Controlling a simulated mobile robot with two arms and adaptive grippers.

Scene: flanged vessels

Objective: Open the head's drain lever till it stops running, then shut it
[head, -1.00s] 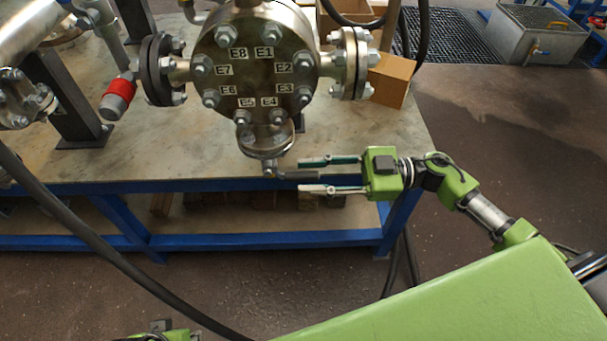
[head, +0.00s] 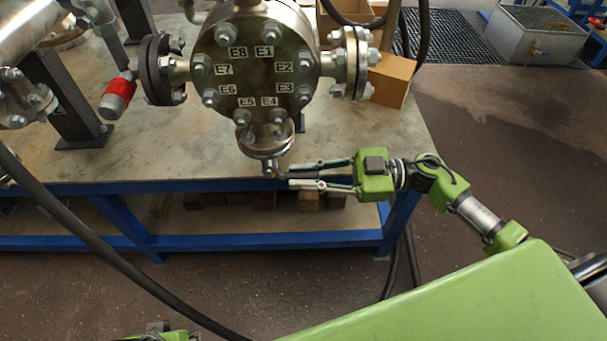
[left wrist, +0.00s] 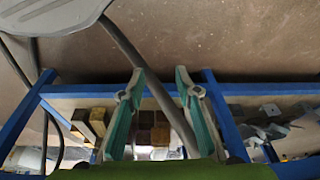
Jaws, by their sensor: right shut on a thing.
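The head (head: 255,75) is a round bolted metal cover with labels E1 to E8, above the bench. Its drain lever (head: 282,176) sticks out to the right below the bottom flange (head: 265,146). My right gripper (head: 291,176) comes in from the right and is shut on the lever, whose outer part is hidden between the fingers. My left gripper shows in the left wrist view (left wrist: 160,85), its two fingers apart with nothing held between them. Only a green piece of my left arm shows at the bottom of the head view. No running liquid can be made out.
The bench (head: 190,165) has a blue frame and a lower shelf with several blocks. A dark hose (head: 90,235) crosses the left foreground.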

